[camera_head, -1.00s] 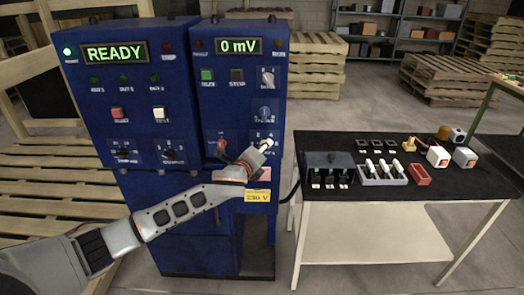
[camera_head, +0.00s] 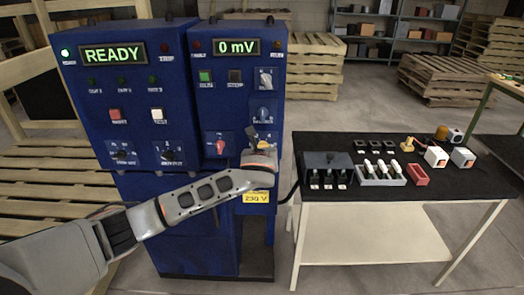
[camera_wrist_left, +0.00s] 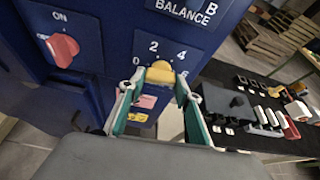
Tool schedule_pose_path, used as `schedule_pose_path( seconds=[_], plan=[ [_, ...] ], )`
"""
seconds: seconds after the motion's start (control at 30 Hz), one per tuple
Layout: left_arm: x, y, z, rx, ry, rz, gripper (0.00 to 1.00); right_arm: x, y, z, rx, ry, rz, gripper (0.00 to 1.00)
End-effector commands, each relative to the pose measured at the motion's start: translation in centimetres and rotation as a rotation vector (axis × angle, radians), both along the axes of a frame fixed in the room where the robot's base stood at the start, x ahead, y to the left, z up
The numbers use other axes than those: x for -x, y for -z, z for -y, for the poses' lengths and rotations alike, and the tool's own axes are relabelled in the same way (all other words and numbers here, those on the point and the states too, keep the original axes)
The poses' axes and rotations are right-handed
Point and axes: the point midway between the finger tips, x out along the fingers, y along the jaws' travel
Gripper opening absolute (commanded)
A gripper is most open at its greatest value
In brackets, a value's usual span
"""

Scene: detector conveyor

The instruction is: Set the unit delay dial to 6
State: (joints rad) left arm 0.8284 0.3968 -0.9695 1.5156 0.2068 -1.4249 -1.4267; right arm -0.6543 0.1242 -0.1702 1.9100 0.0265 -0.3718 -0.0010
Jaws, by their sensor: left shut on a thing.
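A yellow dial knob (camera_wrist_left: 160,73) with the printed scale 0, 2, 4, 6 sits low on the right blue cabinet's front, below the BALANCE label in the left wrist view. My left gripper (camera_wrist_left: 159,84) is shut on this knob, one green-lined finger on each side. In the head view the left gripper (camera_head: 263,146) is at the cabinet's lower right, and the wrist hides much of the dial. The dial's name is not readable, and I cannot tell exactly which number the knob points to. My right gripper is not in view.
A red switch knob (camera_wrist_left: 64,48) marked ON is left of the dial. The left cabinet's display (camera_head: 114,53) reads READY; the right one (camera_head: 238,46) reads 0 mV. A black-topped table (camera_head: 450,185) with boxes and small parts stands close on the right.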

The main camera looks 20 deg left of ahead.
Motion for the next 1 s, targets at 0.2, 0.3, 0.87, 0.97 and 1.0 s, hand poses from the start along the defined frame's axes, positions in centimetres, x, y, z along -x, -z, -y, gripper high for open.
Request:
schedule_pose_path(
  seconds=[0.2,0.3,0.87,0.97,1.0],
  plan=[
    [0.02,0.17,0.1,-0.07,0.0,-0.023,0.12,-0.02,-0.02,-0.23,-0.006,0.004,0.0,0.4],
    [0.03,0.18,0.08,-0.089,0.0,-0.029,0.12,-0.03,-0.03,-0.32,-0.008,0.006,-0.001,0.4],
    [0.02,0.17,0.06,-0.1,0.0,-0.031,0.5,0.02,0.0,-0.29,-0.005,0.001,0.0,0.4],
    [0.0,0.12,0.05,-0.1,0.0,-0.03,0.5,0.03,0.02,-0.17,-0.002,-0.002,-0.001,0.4],
    [0.01,0.1,0.06,-0.1,0.0,-0.03,0.5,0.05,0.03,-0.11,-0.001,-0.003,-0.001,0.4]
  ],
)
